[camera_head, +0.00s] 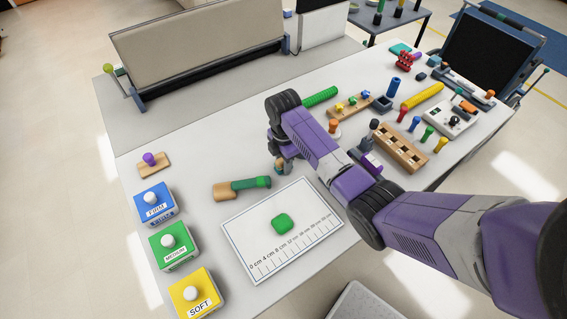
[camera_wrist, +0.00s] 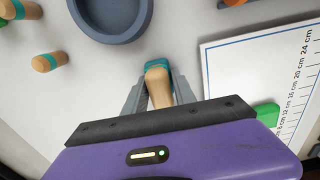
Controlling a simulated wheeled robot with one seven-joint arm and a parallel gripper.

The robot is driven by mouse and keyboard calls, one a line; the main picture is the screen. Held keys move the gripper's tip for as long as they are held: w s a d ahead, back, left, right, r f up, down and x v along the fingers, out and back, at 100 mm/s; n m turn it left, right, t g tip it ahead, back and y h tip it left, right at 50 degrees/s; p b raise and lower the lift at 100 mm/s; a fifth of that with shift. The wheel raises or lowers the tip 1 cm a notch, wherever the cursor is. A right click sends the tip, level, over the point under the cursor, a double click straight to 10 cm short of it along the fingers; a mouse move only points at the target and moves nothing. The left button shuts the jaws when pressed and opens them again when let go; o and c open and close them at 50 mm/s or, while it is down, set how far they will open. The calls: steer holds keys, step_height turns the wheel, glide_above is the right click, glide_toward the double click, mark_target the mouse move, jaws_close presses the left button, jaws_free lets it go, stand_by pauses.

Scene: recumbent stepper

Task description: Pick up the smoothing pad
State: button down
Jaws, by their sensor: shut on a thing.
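The smoothing pad (camera_wrist: 158,84), a tan wooden piece with a teal end, sits between the two fingers of my gripper (camera_wrist: 157,77) in the wrist view. The fingers are shut on its wooden part. In the head view my gripper (camera_head: 283,163) is low over the white table, just behind the ruler sheet, and a small tan part of the pad shows there. The arm hides much of the pad in that view. I cannot tell whether the pad touches the table.
The ruler sheet (camera_head: 234,233) bears a green lump (camera_head: 283,223). A wooden-and-green tool (camera_head: 242,187) lies left of my gripper. Blue, green and yellow boxes (camera_head: 193,296) line the left edge. A blue-grey bowl (camera_wrist: 112,34) is close by. Pegs and trays crowd the right.

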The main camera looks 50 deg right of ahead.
step_height(320, 180, up, 11)
steer(key=shift+w+f+b, duration=0.1)
steer(key=shift+b, duration=0.25)
step_height(320, 180, up, 9)
steer(key=p, duration=0.7)
